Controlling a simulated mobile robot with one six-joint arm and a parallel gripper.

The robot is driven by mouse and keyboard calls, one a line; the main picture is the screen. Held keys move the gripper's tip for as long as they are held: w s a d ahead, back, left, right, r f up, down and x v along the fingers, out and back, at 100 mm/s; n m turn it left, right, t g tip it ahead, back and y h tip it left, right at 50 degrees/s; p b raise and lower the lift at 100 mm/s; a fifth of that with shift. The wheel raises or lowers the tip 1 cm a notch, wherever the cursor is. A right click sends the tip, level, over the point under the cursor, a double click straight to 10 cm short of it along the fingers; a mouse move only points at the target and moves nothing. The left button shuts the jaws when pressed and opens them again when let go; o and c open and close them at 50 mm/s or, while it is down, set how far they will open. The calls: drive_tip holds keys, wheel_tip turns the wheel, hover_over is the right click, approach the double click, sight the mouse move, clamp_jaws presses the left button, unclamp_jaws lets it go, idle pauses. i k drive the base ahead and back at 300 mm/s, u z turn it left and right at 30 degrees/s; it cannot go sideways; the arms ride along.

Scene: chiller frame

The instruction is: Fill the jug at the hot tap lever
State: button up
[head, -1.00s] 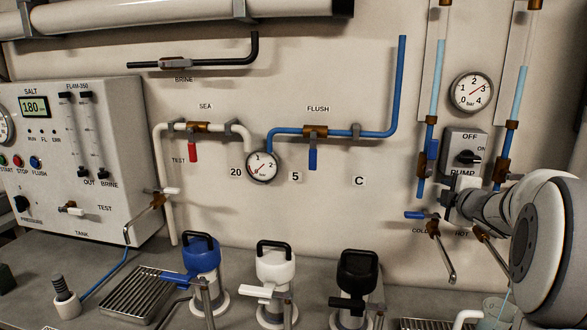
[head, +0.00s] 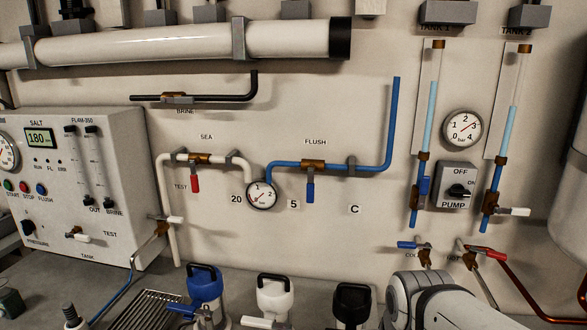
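The hot tap has a red lever (head: 487,253) at the lower right of the head view, pointing right. Its brass body (head: 468,252) is on the wall and its spout (head: 485,287) slopes down to the right. The "HOT" label beside it is partly covered. The jug is not in view. One of my arm links fills the bottom edge below the taps. My gripper is not in view, so its hold cannot be seen.
The cold tap with a blue lever (head: 408,245) is just left of the hot tap. The pump switch (head: 460,191) and a white-levered valve (head: 512,211) are above. A copper pipe (head: 520,290) runs at right.

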sight(497, 256)
drive_tip(key=z, duration=0.2)
drive_tip(key=k, duration=0.5)
drive_tip(key=u, duration=1.1)
drive_tip(key=k, duration=0.65)
drive_tip(key=z, duration=1.2)
drive_tip(key=i, duration=1)
